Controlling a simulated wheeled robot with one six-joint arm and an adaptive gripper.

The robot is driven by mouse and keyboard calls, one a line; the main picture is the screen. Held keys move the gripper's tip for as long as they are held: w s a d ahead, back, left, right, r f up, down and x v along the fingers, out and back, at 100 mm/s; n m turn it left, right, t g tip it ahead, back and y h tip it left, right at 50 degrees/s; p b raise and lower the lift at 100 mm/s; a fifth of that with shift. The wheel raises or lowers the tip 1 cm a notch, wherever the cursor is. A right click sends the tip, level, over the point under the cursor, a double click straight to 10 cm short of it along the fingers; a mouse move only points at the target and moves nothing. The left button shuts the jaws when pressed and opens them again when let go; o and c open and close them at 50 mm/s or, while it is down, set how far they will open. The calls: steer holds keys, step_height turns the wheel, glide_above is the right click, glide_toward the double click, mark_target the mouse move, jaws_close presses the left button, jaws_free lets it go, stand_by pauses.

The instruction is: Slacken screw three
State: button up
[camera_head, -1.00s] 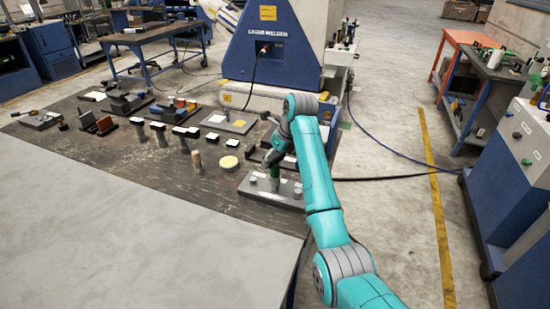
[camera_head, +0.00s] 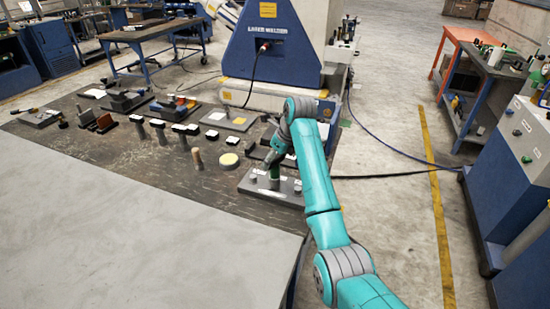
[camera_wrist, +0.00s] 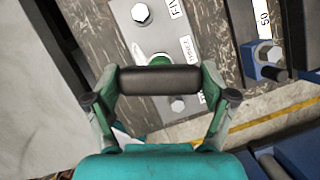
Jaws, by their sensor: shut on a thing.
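A grey plate (camera_head: 250,187) with several screws lies at the near right corner of the dark table. In the wrist view the plate (camera_wrist: 182,45) shows one hex screw (camera_wrist: 141,14) above and another (camera_wrist: 177,103) below, with white labels only partly readable. My gripper (camera_wrist: 160,80) is shut on a dark crosswise handle (camera_wrist: 160,81). A green round part (camera_wrist: 160,59) shows behind the handle, and a green upright shaft (camera_head: 274,172) stands over the plate's middle in the head view. The handle and my fingers hide whatever screw is beneath.
A blue block (camera_wrist: 262,60) with a bolt is beside the plate in the wrist view. More fixtures line the table's back. The near grey surface (camera_head: 150,230) is clear.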

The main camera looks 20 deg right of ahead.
steer(key=shift+f, duration=0.7)
stand_by(0.4)
steer(key=n+g+y, duration=0.1)
steer(key=n, duration=0.3)
stand_by(0.3)
steer(key=shift+w+n, duration=0.1)
steer(key=shift+n, duration=0.4)
steer(key=shift+n+g+y, duration=0.4)
steer(key=shift+n+g, duration=0.4)
steer(key=shift+n, duration=0.7)
